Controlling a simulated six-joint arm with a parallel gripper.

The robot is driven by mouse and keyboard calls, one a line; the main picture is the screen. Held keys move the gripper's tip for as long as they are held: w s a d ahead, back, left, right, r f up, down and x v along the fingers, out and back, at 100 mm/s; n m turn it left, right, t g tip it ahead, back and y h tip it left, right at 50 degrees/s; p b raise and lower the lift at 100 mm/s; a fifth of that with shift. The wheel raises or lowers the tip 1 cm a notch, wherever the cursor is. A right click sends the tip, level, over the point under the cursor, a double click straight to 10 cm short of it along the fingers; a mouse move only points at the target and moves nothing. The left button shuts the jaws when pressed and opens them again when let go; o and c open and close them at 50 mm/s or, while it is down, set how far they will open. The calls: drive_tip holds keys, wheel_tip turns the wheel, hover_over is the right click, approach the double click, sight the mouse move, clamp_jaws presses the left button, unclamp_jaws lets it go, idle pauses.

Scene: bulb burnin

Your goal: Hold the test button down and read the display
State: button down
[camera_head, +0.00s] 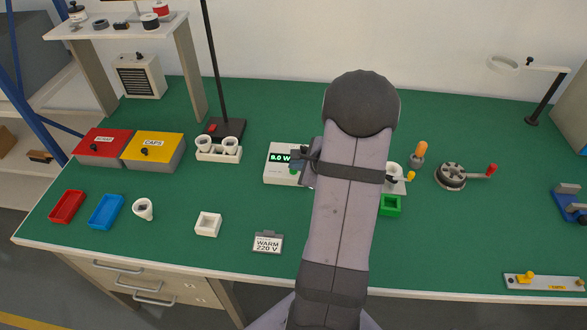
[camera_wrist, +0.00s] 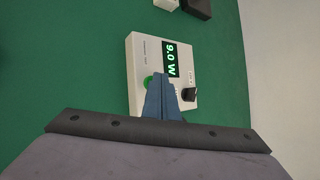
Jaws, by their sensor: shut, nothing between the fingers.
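The tester (camera_head: 277,178) is a white box near the middle of the green bench, partly hidden behind my arm. Its lit green display (camera_head: 281,157) shows in the head view, cut off by my arm. I cannot tell whether the button is pressed in. A black knob (camera_wrist: 189,94) sits beside the fingers.
A white holder with cups (camera_head: 219,152) and a lamp pole stand left of the tester. A "WARM 220 V" sign (camera_head: 268,242) and a white square block (camera_head: 208,224) are in front. A green tray (camera_head: 390,207) and a crank wheel (camera_head: 451,176) lie right of my arm.

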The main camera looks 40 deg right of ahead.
sight(295, 173)
drive_tip(key=shift+r, duration=0.1)
idle(0.7)
drive_tip(key=shift+r+p, duration=0.55)
drive_tip(key=shift+r, duration=0.2)
drive_tip(key=shift+r, duration=0.15)
drive_tip(key=shift+r+p, duration=1.75)
drive_tip(key=shift+r, duration=0.65)
